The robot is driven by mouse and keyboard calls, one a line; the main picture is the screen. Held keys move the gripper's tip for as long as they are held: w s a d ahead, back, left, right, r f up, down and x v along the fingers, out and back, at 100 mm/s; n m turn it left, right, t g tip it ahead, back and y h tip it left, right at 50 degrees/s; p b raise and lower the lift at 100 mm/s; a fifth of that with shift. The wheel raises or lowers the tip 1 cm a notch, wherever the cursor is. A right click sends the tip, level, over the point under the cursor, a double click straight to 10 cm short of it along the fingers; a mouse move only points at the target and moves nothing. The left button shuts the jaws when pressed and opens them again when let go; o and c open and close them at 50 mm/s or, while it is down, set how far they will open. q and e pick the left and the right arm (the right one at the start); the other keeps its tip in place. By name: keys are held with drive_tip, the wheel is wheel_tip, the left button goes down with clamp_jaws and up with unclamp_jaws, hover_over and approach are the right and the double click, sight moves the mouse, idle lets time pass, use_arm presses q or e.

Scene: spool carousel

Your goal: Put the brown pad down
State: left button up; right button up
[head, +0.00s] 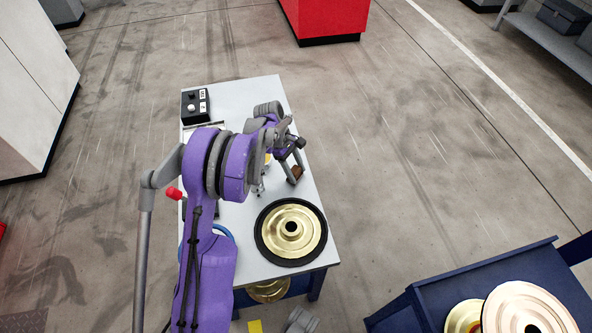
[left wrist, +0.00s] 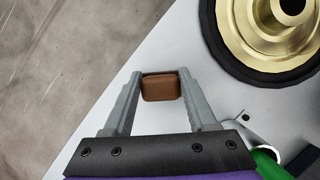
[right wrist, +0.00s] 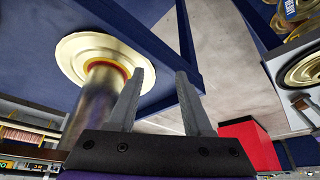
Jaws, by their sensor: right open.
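The brown pad (left wrist: 160,88) sits between the fingertips of my left gripper (left wrist: 159,80), which is shut on it. In the head view the pad (head: 296,174) is over the right edge area of the grey-white table top (head: 240,95), behind the brass spool. I cannot tell whether it touches the table. My right gripper (right wrist: 163,73) is open, with nothing between its fingers in the right wrist view.
A brass spool with a black rim (head: 290,232) stands on the table's front. A black control box (head: 195,104) is at the back left corner. A blue stand (head: 480,285) with brass spools is at lower right. A red cabinet (head: 330,18) stands behind.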

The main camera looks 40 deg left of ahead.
use_arm(q)
drive_tip(key=o, duration=0.4)
drive_tip(key=shift+r, duration=0.25)
drive_tip(key=p+v, duration=0.2)
drive_tip(key=v, duration=0.9)
drive_tip(key=s+d+r+m+y, duration=0.1)
drive_tip(key=s+d+r+m, duration=0.1)
drive_tip(key=d+r+m, duration=0.35)
drive_tip(key=s+d+m+t+y, duration=0.1)
drive_tip(key=s+d+m, duration=0.3)
drive_tip(key=s+d, duration=0.2)
drive_tip(key=s+d+f+m+t+y, duration=0.1)
drive_tip(key=s+d+m+t, duration=0.1)
drive_tip(key=s+d+m, duration=0.3)
drive_tip(key=s+d+f+m+t+y, duration=0.1)
drive_tip(key=s+d+m, duration=0.3)
drive_tip(key=s+d, duration=0.3)
drive_tip(key=shift+s+d+f+m+y, duration=0.15)
drive_tip(key=shift+s+d+m, duration=0.05)
drive_tip(key=shift+s, duration=0.45)
drive_tip(key=shift+s+d+f+m+y, duration=0.1)
drive_tip(key=shift+s+d+m+y, duration=0.1)
drive_tip(key=shift+s, duration=0.4)
